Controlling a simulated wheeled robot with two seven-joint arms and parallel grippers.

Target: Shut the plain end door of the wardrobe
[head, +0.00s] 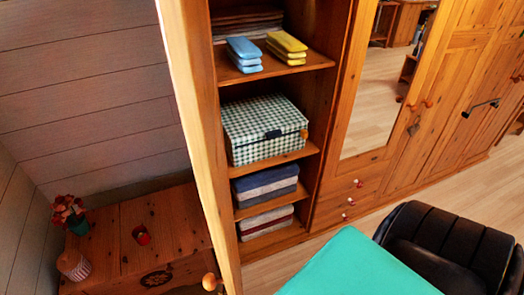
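The plain end door (196,130) of the wardrobe stands open at the left of the shelves. I see it nearly edge-on, as a tall pale wooden strip running down to the bottom of the view. A round orange-brown knob (209,282) shows low beside its left side. The open compartment of the wardrobe (321,100) shows its shelves to the right of the door. Neither of my grippers is in view, so nothing shows touching the door.
Shelves hold blue and yellow stacks, a checked box (264,129) and folded cloths. A mirror door (372,85) is right. A wooden chest (135,240) stands behind the door at left. A black chair (455,240) and an unclear teal surface (355,268) fill the bottom right.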

